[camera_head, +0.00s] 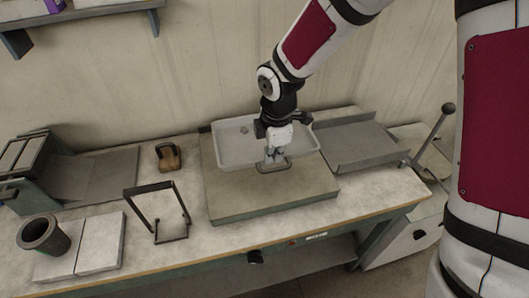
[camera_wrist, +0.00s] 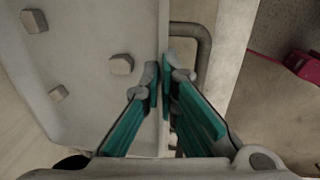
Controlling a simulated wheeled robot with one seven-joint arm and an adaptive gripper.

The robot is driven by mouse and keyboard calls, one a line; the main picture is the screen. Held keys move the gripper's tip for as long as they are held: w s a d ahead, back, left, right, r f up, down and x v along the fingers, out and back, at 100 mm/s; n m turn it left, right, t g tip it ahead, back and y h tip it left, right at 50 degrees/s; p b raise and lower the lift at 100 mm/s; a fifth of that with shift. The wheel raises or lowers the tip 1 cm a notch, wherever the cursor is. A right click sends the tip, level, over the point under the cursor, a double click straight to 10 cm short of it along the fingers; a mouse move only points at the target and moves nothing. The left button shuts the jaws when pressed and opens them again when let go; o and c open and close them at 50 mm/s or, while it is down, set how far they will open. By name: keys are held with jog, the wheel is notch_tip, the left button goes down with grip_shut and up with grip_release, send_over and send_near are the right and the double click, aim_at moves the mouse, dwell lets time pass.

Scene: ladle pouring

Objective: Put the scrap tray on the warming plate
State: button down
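The scrap tray (camera_head: 232,150) is a pale, shallow tray with a bar handle (camera_head: 274,168) at its front; it fills the left of the wrist view (camera_wrist: 80,95), with 3 grey scrap pieces visible in it. My gripper (camera_head: 272,157) is at its front wall. In the wrist view my gripper (camera_wrist: 162,82) has its teal-padded fingers closed on the wall, one inside, one between wall and handle. The warming plate (camera_head: 262,198) is apparently the broad beige slab with a green side. The tray overlaps its rear part; I cannot tell whether they touch.
A grey flat tray (camera_head: 365,147) stands right of the slab. A dark wire frame (camera_head: 158,214), a brown block (camera_head: 168,156) and a dark cup (camera_head: 44,234) on pale tiles (camera_head: 98,243) stand to the left. A lever (camera_head: 434,130) rises at the right.

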notch_tip(320, 180, down, 10)
jog(key=shift+r+p, duration=0.25)
jog(key=shift+p, duration=0.4)
jog(key=shift+f, duration=0.15)
jog(key=c, duration=1.8)
grip_release()
